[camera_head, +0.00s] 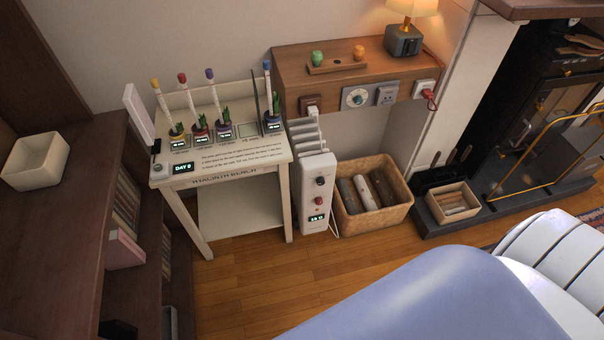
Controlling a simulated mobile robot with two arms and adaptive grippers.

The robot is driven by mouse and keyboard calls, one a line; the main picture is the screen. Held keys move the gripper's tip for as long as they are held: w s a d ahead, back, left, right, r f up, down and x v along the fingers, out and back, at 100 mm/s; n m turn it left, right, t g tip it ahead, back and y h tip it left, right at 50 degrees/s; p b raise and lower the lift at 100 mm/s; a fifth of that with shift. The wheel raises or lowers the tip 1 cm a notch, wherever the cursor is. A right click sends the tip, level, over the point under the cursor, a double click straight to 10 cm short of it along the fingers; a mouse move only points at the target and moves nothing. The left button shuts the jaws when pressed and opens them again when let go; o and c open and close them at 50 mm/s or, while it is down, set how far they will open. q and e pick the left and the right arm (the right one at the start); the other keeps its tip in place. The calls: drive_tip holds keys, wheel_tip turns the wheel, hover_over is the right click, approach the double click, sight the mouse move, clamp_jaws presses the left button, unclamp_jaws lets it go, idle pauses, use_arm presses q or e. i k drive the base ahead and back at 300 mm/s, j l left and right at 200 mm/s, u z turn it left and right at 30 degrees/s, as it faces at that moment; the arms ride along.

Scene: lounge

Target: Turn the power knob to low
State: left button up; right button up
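A white oil-filled heater (315,165) stands on the floor between the small bench and the log basket. Its front panel has a black knob (320,181), a red knob (318,200) below it, and a small lit display (317,217) at the bottom. The labels are too small to read, so I cannot tell which is the power knob or its setting. Neither of my grippers is in view, and nothing is touching the heater's panel.
A white hyacinth bench (240,200) stands left of the heater. A wicker basket (400,216) of logs is close on its right. A wooden shelf (300,78) with a wall dial (355,98) is above. Wooden floor (265,275) is clear in front.

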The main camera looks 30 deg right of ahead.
sight(320, 180)
drive_tip(key=z, duration=1.05)
